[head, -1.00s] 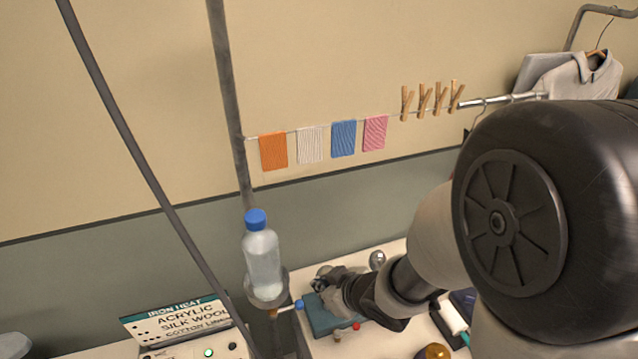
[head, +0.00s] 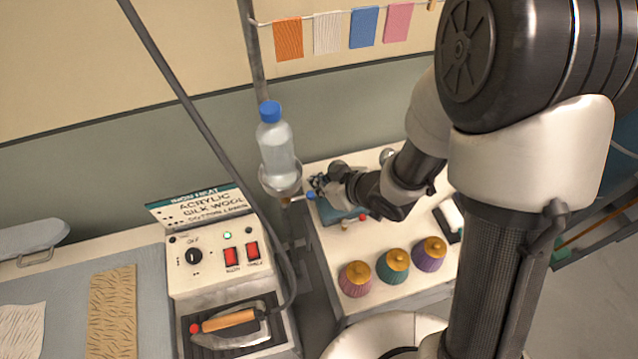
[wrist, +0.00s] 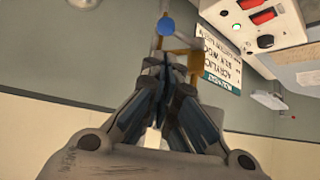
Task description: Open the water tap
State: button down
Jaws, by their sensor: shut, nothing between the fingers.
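The water tap shows below the bottle as a small brass body (head: 286,202) with a lever ending in a blue knob (head: 311,195) that points right. In the wrist view the blue knob (wrist: 166,25) and the brass-coloured tap part (wrist: 182,45) lie just beyond my fingertips. The clear bottle (head: 276,150) with a blue cap stands upright in a ring holder (head: 283,185) on the pole. My gripper (head: 318,184) is shut and empty, close to the right of the holder, near the knob. It also shows shut in the wrist view (wrist: 167,62). I cannot tell whether it touches the lever.
The iron-heat control box (head: 220,245) with its sign stands left of the pole, with an iron (head: 235,325) in front. A teal block (head: 340,212) lies under my gripper on the white table (head: 325,255).

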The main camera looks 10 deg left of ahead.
aim_at(299, 198)
jog(key=x, duration=0.7)
